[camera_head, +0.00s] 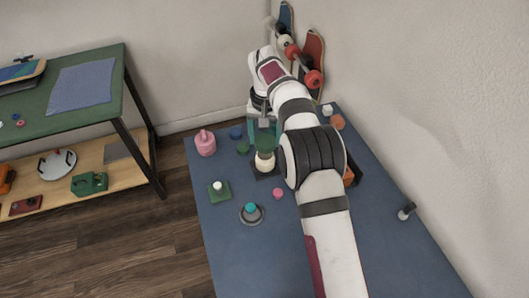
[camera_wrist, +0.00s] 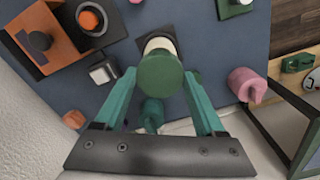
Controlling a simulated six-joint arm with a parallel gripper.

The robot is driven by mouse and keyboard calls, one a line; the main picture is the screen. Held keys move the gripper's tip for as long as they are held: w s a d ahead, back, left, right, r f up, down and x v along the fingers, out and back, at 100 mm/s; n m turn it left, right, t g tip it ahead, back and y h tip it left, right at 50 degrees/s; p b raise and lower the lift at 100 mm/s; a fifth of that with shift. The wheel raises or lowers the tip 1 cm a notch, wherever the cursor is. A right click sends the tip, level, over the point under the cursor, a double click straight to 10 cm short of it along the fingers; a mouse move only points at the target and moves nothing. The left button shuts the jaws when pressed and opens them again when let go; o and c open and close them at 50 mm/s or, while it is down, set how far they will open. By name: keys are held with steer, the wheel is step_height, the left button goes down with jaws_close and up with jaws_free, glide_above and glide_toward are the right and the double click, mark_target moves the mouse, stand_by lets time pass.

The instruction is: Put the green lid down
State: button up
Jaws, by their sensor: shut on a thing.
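The green lid (camera_wrist: 160,78) is round and sits between the teal fingers of my gripper (camera_wrist: 159,74), which is shut on it. In the head view my gripper (camera_head: 264,128) points down at the table, and the lid (camera_head: 264,142) shows just above a cream jar (camera_head: 264,160). The jar stands upright on a dark square base (camera_head: 266,174). The jar also shows in the wrist view (camera_wrist: 158,44), partly hidden behind the lid. I cannot tell whether lid and jar touch.
On the blue table (camera_head: 235,250), a pink container (camera_head: 205,143), blue piece (camera_head: 236,133) and green piece (camera_head: 243,147) stand left of the jar. A green plate (camera_head: 219,194), grey disc (camera_head: 251,217) and pink piece (camera_head: 278,193) lie nearer. Orange blocks (camera_wrist: 52,42) are beyond the arm.

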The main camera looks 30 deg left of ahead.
steer(key=shift+r, duration=0.2)
steer(key=s+d+n, duration=0.5)
steer(key=s+d, duration=0.1)
steer(key=d, duration=0.6)
steer(key=s+d+n, duration=0.5)
steer(key=d, duration=0.7)
glide_above(287, 216)
steer(key=f, duration=0.6)
steer(key=shift+s+d+f, duration=0.1)
steer(key=shift+d+f, duration=0.1)
steer(key=shift+f, duration=0.15)
steer(key=f, duration=0.4)
steer(key=shift+a, duration=0.2)
steer(key=shift+f, duration=0.2)
steer(key=o, duration=0.8)
